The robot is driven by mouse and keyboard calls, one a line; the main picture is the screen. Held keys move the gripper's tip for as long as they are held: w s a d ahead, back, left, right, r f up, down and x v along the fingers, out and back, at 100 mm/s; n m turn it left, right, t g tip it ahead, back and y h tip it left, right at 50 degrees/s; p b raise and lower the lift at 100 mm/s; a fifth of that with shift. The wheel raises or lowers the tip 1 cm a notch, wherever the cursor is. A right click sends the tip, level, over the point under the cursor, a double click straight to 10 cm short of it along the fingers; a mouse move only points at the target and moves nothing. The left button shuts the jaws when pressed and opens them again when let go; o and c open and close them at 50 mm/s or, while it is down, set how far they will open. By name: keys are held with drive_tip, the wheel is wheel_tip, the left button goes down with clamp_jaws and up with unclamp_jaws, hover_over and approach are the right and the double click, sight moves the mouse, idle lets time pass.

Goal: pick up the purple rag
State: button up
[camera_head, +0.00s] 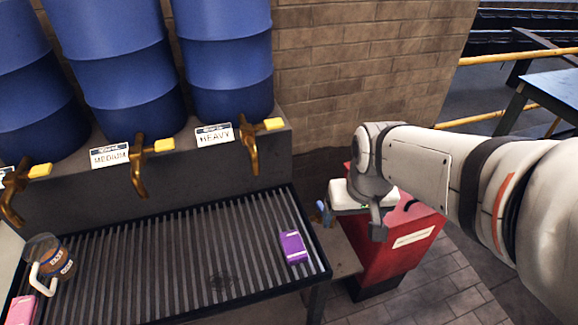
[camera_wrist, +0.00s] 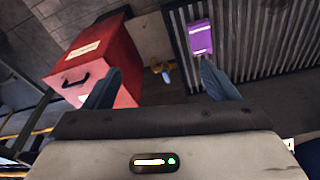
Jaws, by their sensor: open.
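The purple rag (camera_head: 293,247) is a small folded block with a pale mark, lying on the slatted metal grate (camera_head: 180,260) near its right end. It also shows in the wrist view (camera_wrist: 201,39), above the right fingertip and apart from it. My gripper (camera_wrist: 158,88) is open and empty, with its two dark blue fingers spread wide. In the head view my gripper (camera_head: 350,215) is to the right of the rag, past the grate's right edge; its fingers are partly hidden.
A red bin (camera_head: 400,240) with a label stands right of the grate, close to my gripper. Brass taps (camera_head: 250,140) hang above the grate's back edge under blue drums (camera_head: 225,55). A jug (camera_head: 50,262) and a pink block (camera_head: 22,309) are at the far left.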

drive_tip(key=w+a+f+n+g+p, duration=0.1)
drive_tip(key=w+a+f+p, duration=0.2)
drive_tip(key=w+a+f, duration=0.3)
drive_tip(key=n+g+p, duration=0.1)
drive_tip(key=n+p, duration=0.1)
hover_over(294, 247)
drive_tip(key=f, duration=0.9)
drive_tip(key=shift+w+d+f, duration=0.15)
drive_tip(key=shift+w, duration=0.1)
drive_tip(key=shift+f, duration=0.65)
drive_tip(key=shift+s+f+p, duration=0.2)
drive_tip(key=shift+f+p, duration=0.25)
drive_tip(key=shift+f, duration=3.1)
drive_tip(key=shift+c, duration=0.2)
drive_tip(key=c, duration=1.1)
wheel_tip(294, 247, up, 10)
drive_tip(key=shift+r+b, duration=0.1)
drive_tip(key=shift+b, duration=0.35)
